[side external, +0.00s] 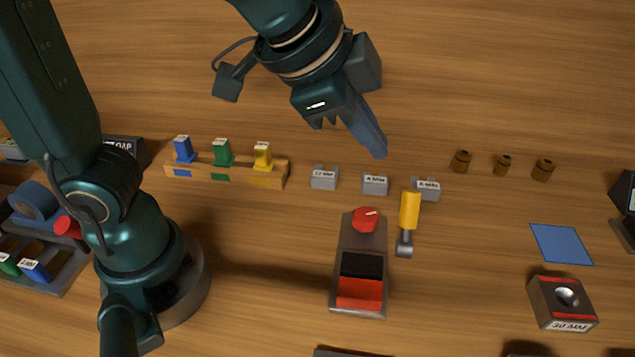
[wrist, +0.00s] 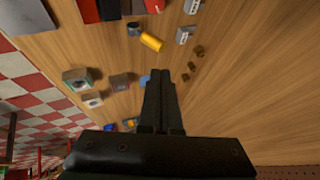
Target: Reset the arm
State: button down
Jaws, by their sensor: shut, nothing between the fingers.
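My gripper (side external: 378,150) is shut and empty in the side external view. It hangs above the table, over the row of small grey blocks. In the wrist view my gripper (wrist: 160,75) shows its two fingers together with nothing between them. The dark green arm reaches in from the top left of the side external view. Nothing is seen touching the fingers.
A wooden rack (side external: 181,170) holds blue, green and yellow pieces. A yellow-handled tool (side external: 410,211) lies beside a grey fixture (side external: 346,242) with red parts. Several brown pegs (side external: 503,164), a blue square (side external: 561,244) and a grey block (side external: 561,303) lie right. The table's far area is clear.

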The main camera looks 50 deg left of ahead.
jog(key=s+a+r+n, duration=0.1)
jog(key=a+n, duration=0.2)
jog(key=a, duration=0.3)
jog(key=s+a+f+n+g, duration=0.1)
jog(key=s+a+f+n, duration=0.2)
jog(key=s+f+n, duration=0.3)
jog(key=s, duration=0.3)
jog(key=shift+s+a+n+g+y, duration=0.2)
jog(key=shift+a+n+g+y, duration=0.05)
jog(key=shift+n+g+y, duration=0.05)
